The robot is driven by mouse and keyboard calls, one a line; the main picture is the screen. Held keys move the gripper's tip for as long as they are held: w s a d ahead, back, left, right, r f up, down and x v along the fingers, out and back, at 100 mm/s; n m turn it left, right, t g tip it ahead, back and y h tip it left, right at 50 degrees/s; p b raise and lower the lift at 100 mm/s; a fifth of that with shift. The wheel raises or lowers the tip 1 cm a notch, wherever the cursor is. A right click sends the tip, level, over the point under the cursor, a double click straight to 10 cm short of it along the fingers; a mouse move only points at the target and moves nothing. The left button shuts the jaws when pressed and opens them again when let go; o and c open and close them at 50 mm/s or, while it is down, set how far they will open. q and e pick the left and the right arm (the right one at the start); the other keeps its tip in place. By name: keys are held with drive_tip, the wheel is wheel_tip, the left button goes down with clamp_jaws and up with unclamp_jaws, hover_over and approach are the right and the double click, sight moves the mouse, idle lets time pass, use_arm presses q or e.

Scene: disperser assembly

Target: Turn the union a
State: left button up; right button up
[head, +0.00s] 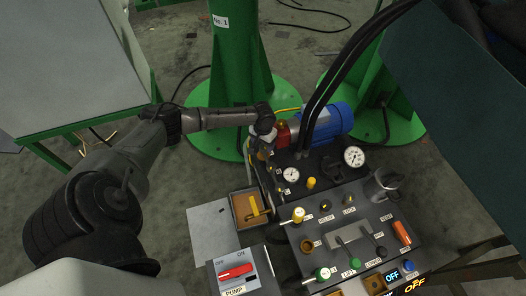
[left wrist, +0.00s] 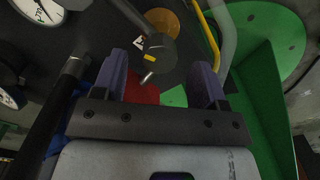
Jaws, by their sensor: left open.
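My left gripper (head: 259,150) is at the far left corner of the dark hydraulic panel, pointing down. In the left wrist view the two purple-grey fingers of my left gripper (left wrist: 160,62) are apart. A dark grey round fitting with a yellow mark and a small pin (left wrist: 157,54) shows between and beyond the fingertips; it appears to be the union. A small white triangular label (left wrist: 139,42) lies beside it, its letter not clearly readable. I cannot tell whether the fingers touch the fitting. In the head view my gripper and wrist hide this spot. My right gripper is not in view.
A blue motor (head: 328,121) and black hoses (head: 345,62) stand close behind the gripper. Gauges (head: 353,156), knobs and levers crowd the panel. A yellow pipe (left wrist: 207,38) runs near the right finger. A green column (head: 234,60) stands behind; a pump switch box (head: 238,274) is in front.

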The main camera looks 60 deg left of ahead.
sight(263, 147)
use_arm(q)
drive_tip(key=shift+f+b, duration=0.7)
drive_tip(key=shift+f, duration=0.85)
drive_tip(key=shift+c, duration=0.5)
